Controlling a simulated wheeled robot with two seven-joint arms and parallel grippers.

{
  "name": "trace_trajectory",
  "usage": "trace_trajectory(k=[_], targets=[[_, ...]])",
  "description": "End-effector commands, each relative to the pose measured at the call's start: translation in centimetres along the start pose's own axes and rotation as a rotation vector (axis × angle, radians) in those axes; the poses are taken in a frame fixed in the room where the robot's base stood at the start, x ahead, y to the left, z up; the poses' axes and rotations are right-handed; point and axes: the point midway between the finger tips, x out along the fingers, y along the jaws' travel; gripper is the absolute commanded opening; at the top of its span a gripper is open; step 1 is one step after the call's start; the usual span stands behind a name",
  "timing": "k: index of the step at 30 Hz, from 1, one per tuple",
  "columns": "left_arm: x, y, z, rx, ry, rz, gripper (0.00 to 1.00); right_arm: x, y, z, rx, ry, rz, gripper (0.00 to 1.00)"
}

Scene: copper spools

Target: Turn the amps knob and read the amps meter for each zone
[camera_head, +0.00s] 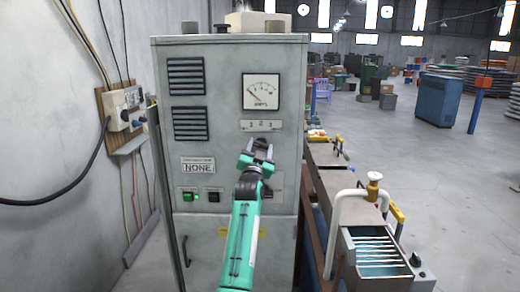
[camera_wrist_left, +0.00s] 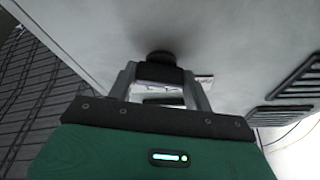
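The amps meter (camera_head: 261,92) is a square white dial on the upper right of the grey cabinet's front. Its needle points to the lower left of the scale. Below it is a small plate marked 1 2 3 (camera_head: 262,126). My left gripper (camera_head: 260,150) is in front of the cabinet just below that plate. In the left wrist view a dark round knob (camera_wrist_left: 160,57) on the cabinet face is at the fingertips of my left gripper (camera_wrist_left: 161,76). My right gripper is not in view.
The grey cabinet (camera_head: 225,60) carries vents, a lit green switch (camera_head: 189,196) and a NONE label (camera_head: 198,166). A wall box with a cable (camera_head: 124,107) is at the left. A bench with a tank (camera_head: 380,255) stands at the right.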

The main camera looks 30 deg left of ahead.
Motion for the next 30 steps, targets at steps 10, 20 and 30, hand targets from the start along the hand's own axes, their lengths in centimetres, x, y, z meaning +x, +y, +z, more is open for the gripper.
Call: trace_trajectory(k=[10,20,30], targets=[[0.0,-0.1,0.0,0.038,0.000,0.015,0.28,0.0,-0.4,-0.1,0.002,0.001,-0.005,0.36],[0.1,-0.3,-0.1,0.233,0.000,0.095,0.28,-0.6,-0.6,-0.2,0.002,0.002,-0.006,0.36],[0.1,-0.4,-0.2,0.448,-0.001,0.186,0.28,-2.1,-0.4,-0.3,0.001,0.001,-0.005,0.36]])
